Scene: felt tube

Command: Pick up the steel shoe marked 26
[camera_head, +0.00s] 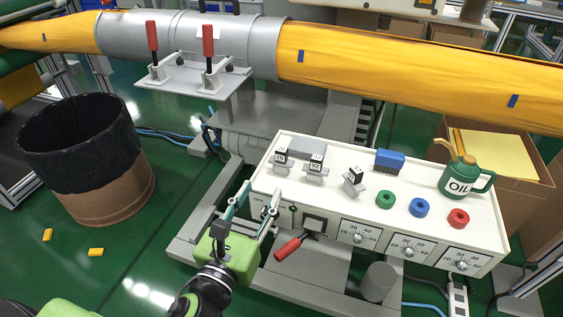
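The left shoe (281,165) has a marking too small to read surely. The middle shoe (315,170) carries digits that look like 92, or 26 upside down. The right shoe (353,185) is turned at an angle, and its marking is unclear. My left gripper (263,189) is open and empty at the box's left front corner, its fingers pointing up towards the left shoe, apart from it. My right gripper is not in view.
A red-handled lever (289,248) sticks out in front. A yellow tube (410,75) runs behind.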

